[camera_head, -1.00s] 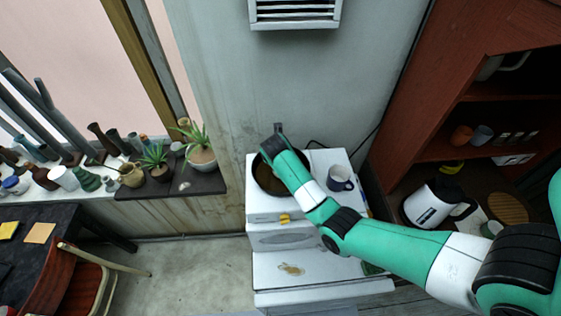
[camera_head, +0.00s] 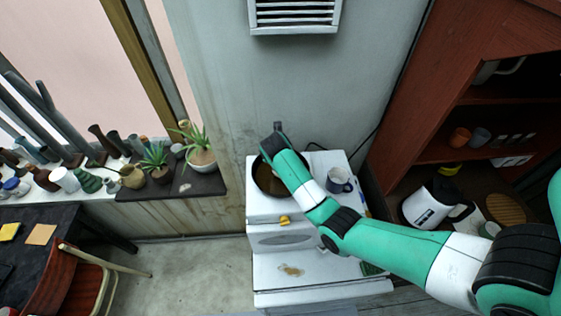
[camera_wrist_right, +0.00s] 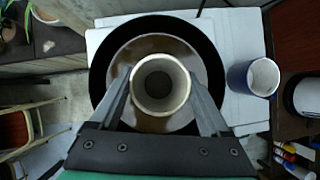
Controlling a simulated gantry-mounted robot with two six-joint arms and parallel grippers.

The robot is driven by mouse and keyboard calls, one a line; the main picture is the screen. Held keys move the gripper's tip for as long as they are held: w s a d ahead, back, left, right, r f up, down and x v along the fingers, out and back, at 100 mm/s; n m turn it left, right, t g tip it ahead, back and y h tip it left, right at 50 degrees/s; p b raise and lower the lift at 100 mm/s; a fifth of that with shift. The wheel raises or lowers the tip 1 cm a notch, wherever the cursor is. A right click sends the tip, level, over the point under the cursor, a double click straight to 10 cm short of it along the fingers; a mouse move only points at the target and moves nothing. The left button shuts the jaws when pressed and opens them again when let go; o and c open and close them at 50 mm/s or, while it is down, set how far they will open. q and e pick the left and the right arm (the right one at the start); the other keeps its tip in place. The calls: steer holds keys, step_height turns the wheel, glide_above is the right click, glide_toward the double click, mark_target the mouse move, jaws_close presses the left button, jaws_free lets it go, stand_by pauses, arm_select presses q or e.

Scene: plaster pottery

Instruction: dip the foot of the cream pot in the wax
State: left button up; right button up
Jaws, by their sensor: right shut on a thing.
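The cream pot (camera_wrist_right: 160,107) shows in the right wrist view from above, upright, with its round rim and dark inside facing the camera. My right gripper (camera_wrist_right: 160,80) is shut on it, one finger on each side. Below and around it is the dark round pan (camera_wrist_right: 100,68) with the brownish, shiny wax (camera_wrist_right: 150,123). The pot's foot is hidden, so I cannot tell whether it touches the wax. In the head view the pan (camera_head: 262,180) is partly covered by my right arm, and the pot is hidden there. My left gripper is not in view.
The pan stands on a white stove (camera_head: 285,212). A blue mug (camera_head: 340,180) stands right of the pan, and it also shows in the right wrist view (camera_wrist_right: 252,77). A sill with plants and pots (camera_head: 200,158) is left. A cabinet with a white kettle (camera_head: 428,205) is right.

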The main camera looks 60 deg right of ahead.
steer(key=shift+r, duration=0.1)
stand_by(0.4)
step_height(320, 180, up, 8)
steer(key=shift+r, duration=0.25)
stand_by(0.5)
